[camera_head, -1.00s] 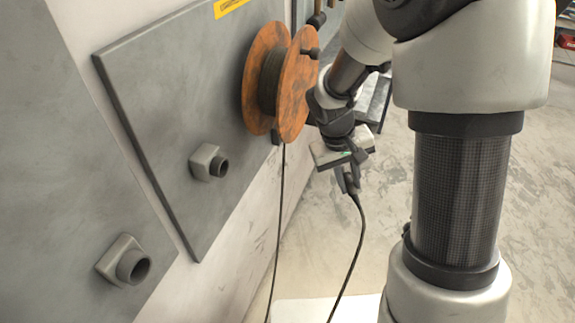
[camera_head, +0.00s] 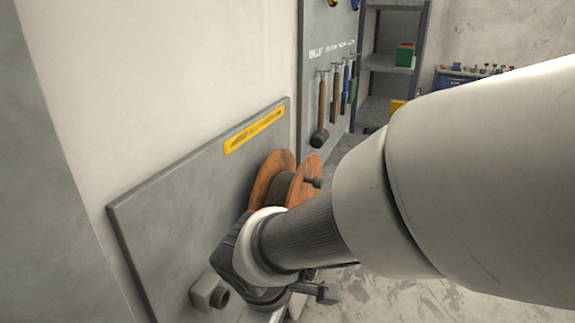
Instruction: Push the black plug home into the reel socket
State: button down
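The orange reel (camera_head: 268,180) with dark cable wound on it is mounted on the grey wall panel (camera_head: 175,215). A grey socket block (camera_head: 205,290) with a dark round mouth sits on the same panel, low in the picture and left of my wrist. My arm reaches in from the right, and its dark wrist covers the area below the reel, close to the socket block in the picture. Dark parts at the end of my wrist show at the bottom, but I cannot make out the gripper's fingers. The black plug and its cable are hidden or out of frame.
A yellow label strip (camera_head: 255,130) is on the panel's upper part. Behind it hangs a tool board (camera_head: 313,50) with hammers (camera_head: 320,110). A shelf unit (camera_head: 390,60) and a blue bench (camera_head: 455,80) stand farther back. Bare floor (camera_head: 375,295) shows below my arm.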

jog(key=shift+w+a+b, duration=0.2)
jog(key=shift+w+a, duration=0.2)
jog(key=shift+a, duration=0.45)
jog(key=shift+w+a+b, duration=0.15)
jog(key=shift+w+a, duration=0.2)
jog(key=shift+a, duration=0.55)
jog(key=shift+w+a+b, duration=0.2)
jog(key=shift+w+a, duration=0.2)
jog(key=shift+a, duration=0.45)
jog(key=shift+w+a+b, duration=0.2)
jog(key=shift+a, duration=0.3)
jog(key=shift+w+a+b, duration=0.15)
jog(key=shift+w+a, duration=0.05)
jog(key=shift+a, duration=0.3)
jog(key=shift+w+a, duration=0.1)
jog(key=shift+a, duration=0.15)
jog(key=shift+w+a, duration=0.1)
jog(key=shift+a, duration=0.15)
jog(key=c, duration=1.5)
grip_release()
